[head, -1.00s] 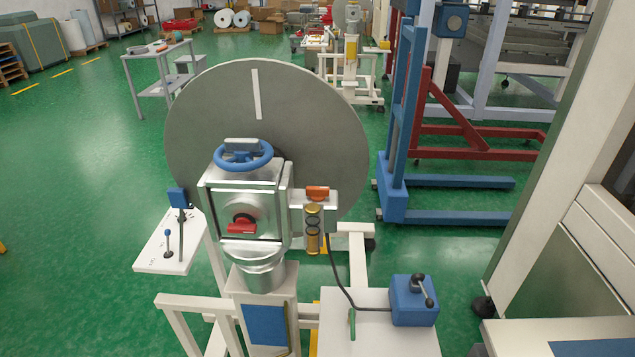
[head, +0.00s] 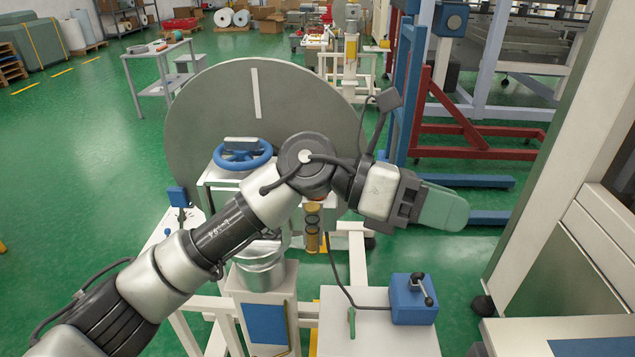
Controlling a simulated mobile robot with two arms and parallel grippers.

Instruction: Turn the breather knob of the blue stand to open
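The stand with the blue handwheel (head: 242,154) and the blue front plate (head: 265,324) stands in the middle. My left arm crosses in front of its metal housing and hides the housing's face. An amber cylinder (head: 312,232) stands at the housing's right side. The knob on top of it is mostly hidden behind my arm, with a sliver of orange showing. The red knob on the housing face is hidden. My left gripper (head: 444,208) is right of the stand, in the air, pointing right and touching nothing visible. Its pale green fingers overlap in this view. My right gripper is not in view.
A large grey disc (head: 210,110) stands behind the housing. A blue box with a lever (head: 412,300) sits on a white table (head: 378,335) at front right. A blue and red frame (head: 400,120) stands behind my gripper. A white cabinet (head: 560,180) bounds the right.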

